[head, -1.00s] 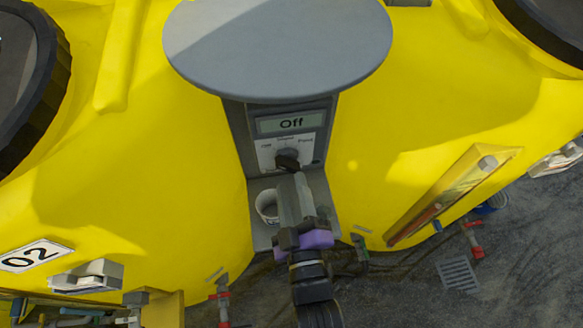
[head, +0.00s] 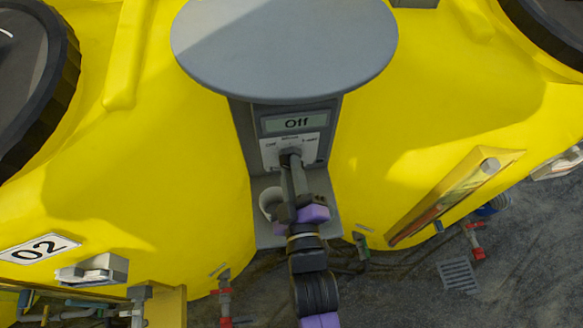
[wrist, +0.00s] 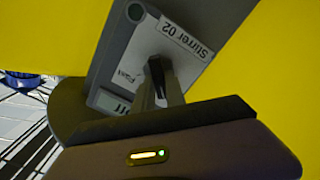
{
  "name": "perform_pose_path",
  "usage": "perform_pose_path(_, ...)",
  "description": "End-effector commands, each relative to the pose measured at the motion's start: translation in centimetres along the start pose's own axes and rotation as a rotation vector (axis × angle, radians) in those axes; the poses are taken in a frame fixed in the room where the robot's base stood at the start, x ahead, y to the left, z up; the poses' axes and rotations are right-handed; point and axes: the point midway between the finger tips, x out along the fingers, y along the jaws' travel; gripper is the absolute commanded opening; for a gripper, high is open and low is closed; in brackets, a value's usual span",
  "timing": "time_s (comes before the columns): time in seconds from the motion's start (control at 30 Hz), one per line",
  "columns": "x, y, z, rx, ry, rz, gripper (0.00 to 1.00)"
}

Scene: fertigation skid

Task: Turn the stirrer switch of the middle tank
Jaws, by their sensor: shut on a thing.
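The stirrer switch (head: 290,152) is a dark knob on a white plate of a grey control box (head: 245,130), on the yellow tank (head: 180,190). The box display (head: 297,124) reads "Off". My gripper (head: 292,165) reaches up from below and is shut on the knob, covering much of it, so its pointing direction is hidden. In the wrist view the knob end (wrist: 155,75) shows at the fingers, beside a label (wrist: 184,38) reading "Stirrer 02". A plate (head: 38,248) marked "02" is on the tank at left.
A round grey cover (head: 285,45) overhangs the box. A white cup (head: 268,202) stands on the box ledge, left of my gripper. Red-handled valves (head: 224,305) and pipes are low down. Bare floor (head: 400,290) lies at lower right.

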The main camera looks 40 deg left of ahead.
Motion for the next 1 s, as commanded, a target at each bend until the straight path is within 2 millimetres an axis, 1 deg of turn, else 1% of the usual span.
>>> perform_pose_path(0.27,-0.03,-0.05,0.11,0.033,-0.001,0.000,0.00)
perform_pose_path(0.47,-0.04,-0.09,0.21,0.133,-0.001,0.000,0.00)
perform_pose_path(0.67,-0.04,0.02,0.32,0.299,-0.002,0.001,0.00)
perform_pose_path(1.0,-0.05,0.25,0.35,0.624,-0.003,0.001,0.00)
